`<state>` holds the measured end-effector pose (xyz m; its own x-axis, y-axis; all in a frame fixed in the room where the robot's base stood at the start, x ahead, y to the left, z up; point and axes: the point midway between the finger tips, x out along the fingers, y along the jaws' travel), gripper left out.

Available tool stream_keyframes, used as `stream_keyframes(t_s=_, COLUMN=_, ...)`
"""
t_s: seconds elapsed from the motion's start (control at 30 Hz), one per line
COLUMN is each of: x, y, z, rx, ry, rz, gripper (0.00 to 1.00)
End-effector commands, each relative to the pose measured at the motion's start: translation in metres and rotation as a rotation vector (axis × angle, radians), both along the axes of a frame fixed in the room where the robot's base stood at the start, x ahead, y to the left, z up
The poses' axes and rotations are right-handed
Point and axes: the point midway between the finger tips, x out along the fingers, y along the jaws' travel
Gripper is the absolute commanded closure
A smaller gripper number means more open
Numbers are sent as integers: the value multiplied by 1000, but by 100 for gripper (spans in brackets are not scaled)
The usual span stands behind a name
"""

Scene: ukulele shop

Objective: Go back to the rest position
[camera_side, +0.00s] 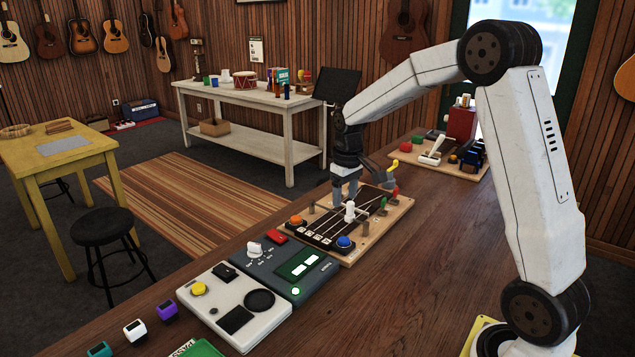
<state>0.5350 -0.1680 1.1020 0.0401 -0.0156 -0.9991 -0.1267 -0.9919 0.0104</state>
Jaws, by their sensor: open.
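My gripper (358,190) points down over the wooden fretboard panel (376,237) on the workbench. Its fingers are apart, one on each side of the panel's far part, close above it. I see nothing held between them. A white peg-like part (350,211) stands on the panel just below and in front of the fingers. Whether the fingertips touch the panel I cannot tell.
A dark grey device (290,262) and a white device (235,305) sit nearer on the bench (440,235). Small coloured clips (134,330) lie at the front left. Another board (436,153) with tools stands behind. Bare bench lies right of the panel.

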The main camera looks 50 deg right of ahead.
Motion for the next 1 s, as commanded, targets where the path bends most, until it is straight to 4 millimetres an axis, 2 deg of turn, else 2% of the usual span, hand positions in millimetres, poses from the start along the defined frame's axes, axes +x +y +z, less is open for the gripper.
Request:
stream_keyframes(t_s=0.03, x=-5, y=15, z=-4, rx=-3, ry=-9, rz=13, gripper=36)
stream_keyframes(t_s=0.3, x=-42, y=81, z=-27, rx=-14, ry=-71, rz=56, gripper=36)
stream_keyframes(t_s=0.6, x=-100, y=140, z=-52, rx=-11, ry=-144, rz=102, gripper=36)
stream_keyframes(t_s=0.8, x=-132, y=161, z=-64, rx=-5, ry=-178, rz=123, gripper=36)
stream_keyframes(t_s=1.0, x=-143, y=168, z=-68, rx=-1, ry=-190, rz=128, gripper=36)
